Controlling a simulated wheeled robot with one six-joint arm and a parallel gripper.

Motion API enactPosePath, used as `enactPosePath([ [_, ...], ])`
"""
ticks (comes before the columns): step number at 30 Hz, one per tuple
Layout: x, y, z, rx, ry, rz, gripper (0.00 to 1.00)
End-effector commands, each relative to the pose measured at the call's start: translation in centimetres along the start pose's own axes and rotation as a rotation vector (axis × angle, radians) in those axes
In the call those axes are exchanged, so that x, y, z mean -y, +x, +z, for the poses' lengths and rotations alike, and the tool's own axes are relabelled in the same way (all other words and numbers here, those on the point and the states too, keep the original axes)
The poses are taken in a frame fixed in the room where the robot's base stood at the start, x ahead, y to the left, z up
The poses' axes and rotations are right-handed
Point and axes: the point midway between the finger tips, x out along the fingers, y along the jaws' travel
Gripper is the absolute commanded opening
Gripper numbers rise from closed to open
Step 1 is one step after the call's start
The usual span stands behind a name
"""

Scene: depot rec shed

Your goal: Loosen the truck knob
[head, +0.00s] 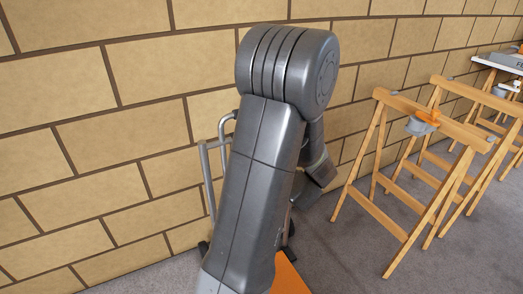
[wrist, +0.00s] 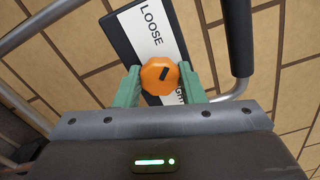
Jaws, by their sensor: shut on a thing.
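The truck knob (wrist: 160,76) is orange and faceted, with a dark mark on its face. It sits in front of a white label (wrist: 150,28) on a dark plate; the label reads "LOOSE" at its upper part, and its lower word is partly hidden. My gripper (wrist: 161,84) has its two green fingers on either side of the knob, shut on it. In the head view my arm hides the knob and most of the hand truck; part of the truck's grey tube frame (head: 207,165) shows left of my arm.
Grey truck tubes (wrist: 40,22) and a dark handle grip (wrist: 240,38) flank the plate in the wrist view. A brick wall (head: 75,90) stands close behind. Wooden sawhorses (head: 440,125) stand to the right, one with an orange clamp (head: 428,118). Grey floor (head: 340,255) is clear before them.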

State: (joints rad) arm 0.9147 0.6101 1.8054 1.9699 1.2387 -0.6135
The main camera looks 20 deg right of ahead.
Motion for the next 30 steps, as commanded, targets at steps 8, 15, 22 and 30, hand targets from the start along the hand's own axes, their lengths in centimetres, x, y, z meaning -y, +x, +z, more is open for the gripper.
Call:
enactPosePath([
  [8, -0.1, 0.0, 0.0, 0.001, 0.000, 0.001, 0.58],
  [15, 0.0, 0.0, 0.0, 0.000, 0.000, 0.000, 0.58],
  [22, 0.1, -2.0, -0.1, -0.003, 0.001, 0.000, 0.58],
  [30, 0.1, -7.4, -0.1, -0.005, 0.002, 0.000, 0.58],
])
